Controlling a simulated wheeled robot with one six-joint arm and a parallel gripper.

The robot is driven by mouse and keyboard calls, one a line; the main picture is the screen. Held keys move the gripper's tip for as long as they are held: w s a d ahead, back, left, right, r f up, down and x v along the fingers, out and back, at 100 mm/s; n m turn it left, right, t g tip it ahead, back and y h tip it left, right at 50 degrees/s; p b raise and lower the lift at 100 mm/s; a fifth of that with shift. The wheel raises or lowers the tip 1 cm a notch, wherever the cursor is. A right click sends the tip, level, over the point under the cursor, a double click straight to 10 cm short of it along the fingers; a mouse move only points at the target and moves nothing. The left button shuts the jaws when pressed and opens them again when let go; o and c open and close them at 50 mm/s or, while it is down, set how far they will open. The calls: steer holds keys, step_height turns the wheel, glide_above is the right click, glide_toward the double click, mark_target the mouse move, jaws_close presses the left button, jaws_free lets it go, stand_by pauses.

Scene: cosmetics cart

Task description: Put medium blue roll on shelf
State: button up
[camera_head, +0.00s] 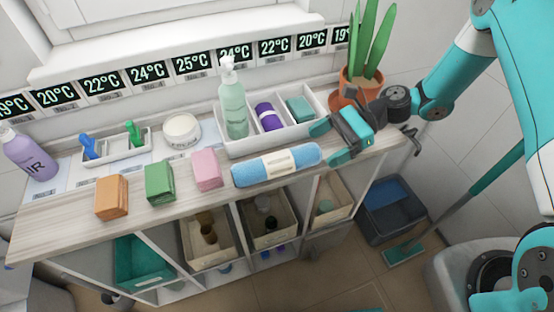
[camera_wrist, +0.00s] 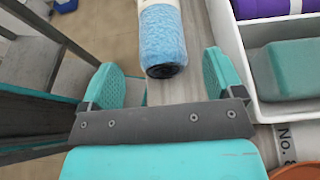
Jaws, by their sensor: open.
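A medium blue roll (camera_head: 276,166) with a cream paper band lies on its side along the front edge of the wooden shelf top (camera_head: 60,216). In the wrist view the blue roll (camera_wrist: 163,42) lies ahead, its dark end facing me. My gripper (camera_head: 332,142) is open at the right end of the roll. In the wrist view its teal fingers (camera_wrist: 165,80) are spread wide, with the near end of the roll just ahead of the gap between them. The gripper holds nothing.
A white tray (camera_head: 262,142) behind the roll holds a pump bottle (camera_head: 233,105), a purple roll (camera_head: 268,116) and a teal block (camera_head: 300,108). A potted plant (camera_head: 360,85) stands behind my gripper. Pink (camera_head: 207,169), green (camera_head: 160,181) and orange (camera_head: 111,196) blocks sit left of the roll.

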mark_target(305, 154)
steer(key=shift+p+x, duration=1)
steer(key=shift+x, duration=1.8)
steer(key=shift+w, duration=0.15)
steer(key=c, duration=1.2)
steer(key=shift+o, duration=0.2)
